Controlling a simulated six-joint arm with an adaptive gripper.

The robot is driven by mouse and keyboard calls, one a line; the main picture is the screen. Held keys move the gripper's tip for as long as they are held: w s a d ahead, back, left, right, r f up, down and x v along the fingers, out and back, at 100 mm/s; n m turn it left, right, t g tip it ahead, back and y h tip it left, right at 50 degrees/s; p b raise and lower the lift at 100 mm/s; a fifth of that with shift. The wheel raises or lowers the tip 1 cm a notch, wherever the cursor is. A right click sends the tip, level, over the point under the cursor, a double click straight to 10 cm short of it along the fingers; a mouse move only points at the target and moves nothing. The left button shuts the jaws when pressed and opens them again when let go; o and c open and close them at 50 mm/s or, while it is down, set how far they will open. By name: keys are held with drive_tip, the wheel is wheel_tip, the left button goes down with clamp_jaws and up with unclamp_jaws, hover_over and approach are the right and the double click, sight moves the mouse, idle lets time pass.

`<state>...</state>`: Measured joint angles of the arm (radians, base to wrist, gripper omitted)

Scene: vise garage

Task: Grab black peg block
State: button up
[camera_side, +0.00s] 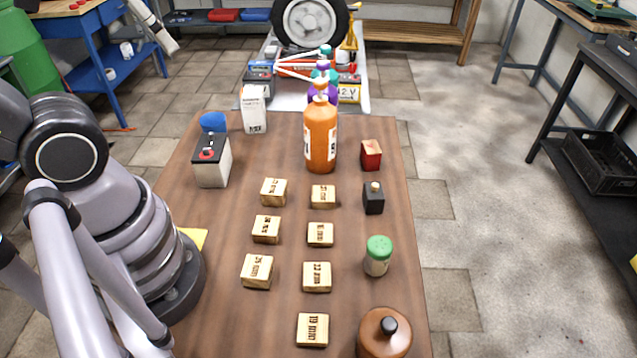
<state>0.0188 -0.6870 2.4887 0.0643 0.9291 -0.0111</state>
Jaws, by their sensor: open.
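The black peg block (373,203) stands upright on the brown wooden table (200,308), near its right edge. It is a small dark block with a short tan peg on top. It stands in front of a red block (371,155) and behind a green-capped jar (377,256), apart from both. Nothing covers it in the side view. My arm is at the left, with its links running out of the picture at the lower left. My gripper is outside the picture.
Several wooden blocks with printed labels (320,234) fill the middle of the table. An orange bottle (320,140) stands behind them, and a brown bottle (384,335) is at the front right. A battery-like box (212,160) and white carton (253,109) stand at the back left.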

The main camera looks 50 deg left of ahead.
drive_tip(key=w+a+f+m+g+y, duration=0.5)
drive_tip(key=w+a+m+g+y, duration=0.1)
drive_tip(key=w+a+y, duration=0.15)
drive_tip(key=w+f+m+y, duration=0.2)
drive_tip(key=w+m+y, duration=0.2)
drive_tip(key=w+y, duration=0.15)
drive_tip(key=m+t+h, duration=0.7)
drive_tip(key=m+t, duration=1.2)
drive_tip(key=m, duration=0.2)
hover_over(373, 188)
drive_tip(key=s+a, duration=0.3)
drive_tip(key=s, duration=0.1)
wheel_tip(373, 188, down, 23)
drive_tip(key=d+f+m+h, duration=0.1)
drive_tip(key=f, duration=0.1)
drive_tip(key=s+d+f+m+h, duration=0.1)
drive_tip(key=f+h, duration=0.1)
drive_tip(key=s+d+f+m+h, duration=0.1)
drive_tip(key=f, duration=0.1)
drive_tip(key=shift+s+d+f, duration=0.1)
drive_tip(key=shift+s, duration=0.15)
drive_tip(key=shift+w+f+h, duration=0.1)
drive_tip(key=shift+f+h, duration=0.1)
drive_tip(key=shift+h, duration=0.2)
drive_tip(key=w, duration=0.7)
drive_tip(key=shift+r, duration=0.1)
drive_tip(key=shift+c, duration=0.3)
